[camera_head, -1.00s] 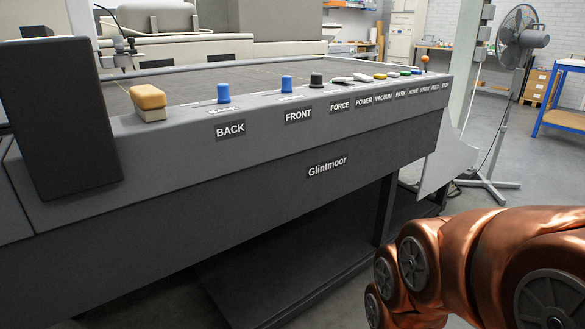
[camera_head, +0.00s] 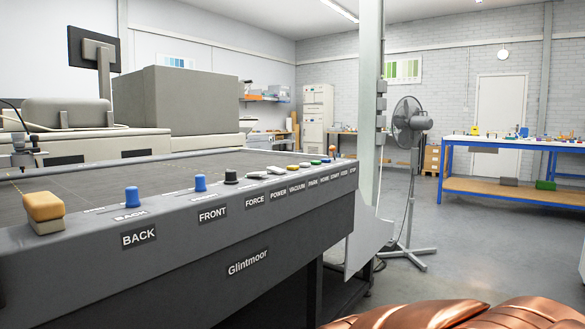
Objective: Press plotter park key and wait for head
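The grey Glintmoor plotter (camera_head: 205,275) fills the left half of the head view. Its sloped front edge carries labelled controls running away from me. The PARK label (camera_head: 313,182) is near the far end, between VACUUM and HOME. Small white, yellow, green and blue keys sit above these labels; which one belongs to PARK is hard to tell. A small metal fitting (camera_head: 25,150) at the far left by the pale beam (camera_head: 100,140) may be the head. My copper arm shows at the bottom right, apart from the keys. My gripper is out of view.
A pale post (camera_head: 369,110) and a standing fan (camera_head: 410,125) are beyond the plotter's far end. Open floor (camera_head: 470,250) lies right, before a blue-framed bench (camera_head: 515,187).

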